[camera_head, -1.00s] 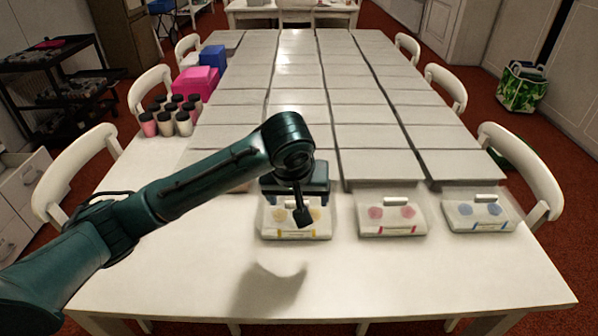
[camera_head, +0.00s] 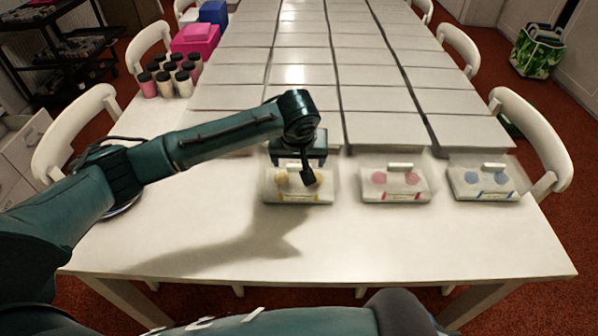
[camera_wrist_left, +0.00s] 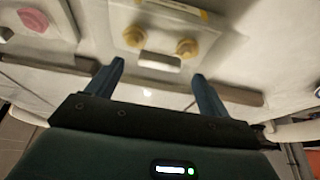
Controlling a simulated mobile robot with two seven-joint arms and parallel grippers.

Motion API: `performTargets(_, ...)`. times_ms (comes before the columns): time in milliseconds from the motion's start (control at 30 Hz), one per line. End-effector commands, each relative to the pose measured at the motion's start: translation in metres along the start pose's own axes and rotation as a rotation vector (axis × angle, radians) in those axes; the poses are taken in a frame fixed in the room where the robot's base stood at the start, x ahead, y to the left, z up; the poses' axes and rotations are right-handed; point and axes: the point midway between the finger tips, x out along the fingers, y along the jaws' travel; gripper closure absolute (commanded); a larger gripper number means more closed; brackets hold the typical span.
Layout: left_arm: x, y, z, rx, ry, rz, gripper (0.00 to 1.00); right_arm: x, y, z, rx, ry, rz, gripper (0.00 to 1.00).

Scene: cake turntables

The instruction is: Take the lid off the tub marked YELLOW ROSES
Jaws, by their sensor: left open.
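The tub with yellow roses (camera_head: 298,197) stands in the left place of a row of three near the table's front. Its clear lid has a white bar handle, partly behind my arm; the handle shows in the left wrist view (camera_wrist_left: 160,61). The label is too small to read. My left gripper (camera_head: 300,160) is over this tub's back part. In the wrist view its fingers (camera_wrist_left: 158,70) are apart and empty, one on each side of the handle in the picture. I cannot tell whether they touch the lid. My right gripper is not in view.
A tub with pink roses (camera_head: 395,184) and one with blue roses (camera_head: 484,184) stand to the right. Grey slabs (camera_head: 385,132) cover the table behind. Several dark-capped jars (camera_head: 166,84) and a pink box (camera_head: 194,40) stand at the left. The table's front (camera_head: 400,240) is clear.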

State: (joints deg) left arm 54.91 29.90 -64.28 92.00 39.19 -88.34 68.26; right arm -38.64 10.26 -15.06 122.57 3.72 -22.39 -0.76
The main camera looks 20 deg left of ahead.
Motion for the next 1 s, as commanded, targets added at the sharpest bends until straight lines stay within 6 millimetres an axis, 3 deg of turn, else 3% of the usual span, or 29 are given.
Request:
performTargets(167,0.023,0.0,0.0,0.0,0.0,-0.001,0.2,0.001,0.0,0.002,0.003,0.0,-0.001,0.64)
performTargets(433,0.026,0.001,-0.001,0.0,0.001,0.001,0.2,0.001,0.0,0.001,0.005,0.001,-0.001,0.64)
performTargets(1000,0.026,0.001,-0.001,0.0,0.001,0.001,0.66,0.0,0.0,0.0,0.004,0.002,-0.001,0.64)
